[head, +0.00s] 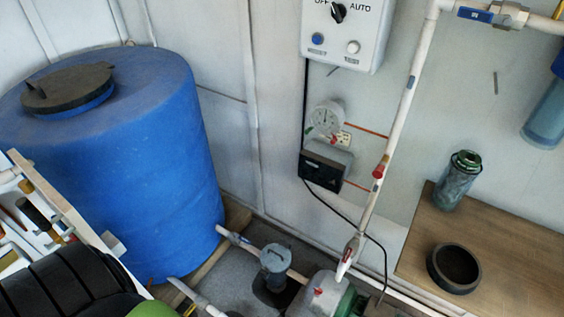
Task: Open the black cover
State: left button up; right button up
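A round black lid (67,88) lies on top of the large blue tank (130,160) at the left of the head view. It looks flat and seated over the tank's raised blue neck, with a small tab at its right edge. A black ring-shaped or cup-shaped piece (436,272) lies on the wooden table at the lower right, its hollow side facing up. I cannot tell for certain which of these two is the black cover. Neither of my grippers shows in the head view.
A wooden table (500,245) at right holds a green-capped bottle (459,180). A control box (345,35) hangs on the back wall. White pipes, a grey pump (275,262) and a cable cross the middle. A cluttered shelf (65,205) stands at lower left.

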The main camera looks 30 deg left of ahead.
aim_at(318, 170)
jog(key=u, duration=0.75)
